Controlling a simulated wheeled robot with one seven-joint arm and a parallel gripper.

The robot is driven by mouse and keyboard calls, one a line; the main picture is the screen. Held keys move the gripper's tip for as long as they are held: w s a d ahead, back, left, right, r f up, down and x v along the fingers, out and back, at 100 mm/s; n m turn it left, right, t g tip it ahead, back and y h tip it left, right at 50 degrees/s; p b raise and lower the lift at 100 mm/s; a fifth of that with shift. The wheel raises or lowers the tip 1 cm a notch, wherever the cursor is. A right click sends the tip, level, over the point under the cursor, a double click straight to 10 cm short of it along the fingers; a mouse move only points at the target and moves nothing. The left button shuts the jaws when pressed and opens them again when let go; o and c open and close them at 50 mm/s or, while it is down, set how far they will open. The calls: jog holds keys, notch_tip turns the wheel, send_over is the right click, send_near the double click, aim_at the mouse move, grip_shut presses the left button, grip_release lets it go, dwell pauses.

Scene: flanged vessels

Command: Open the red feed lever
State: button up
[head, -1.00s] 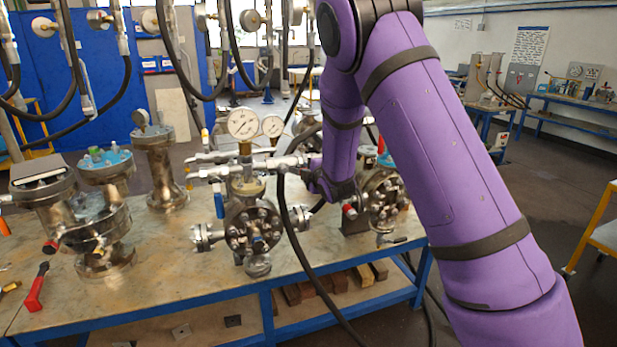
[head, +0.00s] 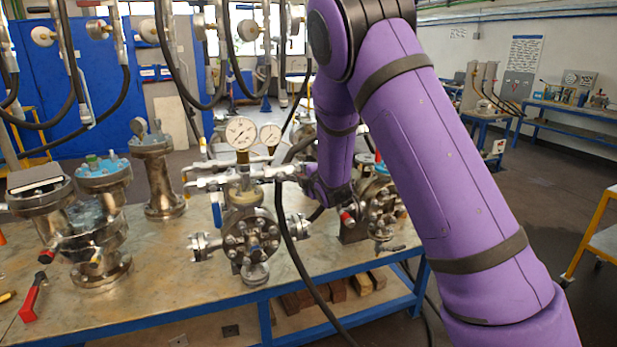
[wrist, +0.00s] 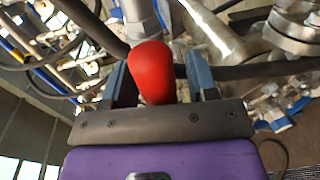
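In the wrist view a red rounded lever grip (wrist: 151,72) lies between the two fingers of my gripper (wrist: 160,78). The fingers stand apart on either side of the grip, with a gap visible on the right side. Whether the left finger touches it I cannot tell. A pale metal stem runs up from the grip. In the head view my purple wrist (head: 330,185) is at the right of the middle flanged vessel (head: 248,240). The fingers and the red grip between them cannot be made out there.
Pressure gauges (head: 240,132) and pipe fittings stand above the vessel. Black hoses hang in front. Another flanged vessel (head: 382,208) is just right of my wrist. A red-handled tool (head: 32,300) lies at the left of the bench (head: 160,262); the bench front is mostly clear.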

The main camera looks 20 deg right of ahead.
jog(key=s+r, duration=0.2)
jog(key=s, duration=0.8)
jog(key=shift+s, duration=0.3)
jog(key=shift+c, duration=0.3)
dwell(1.0)
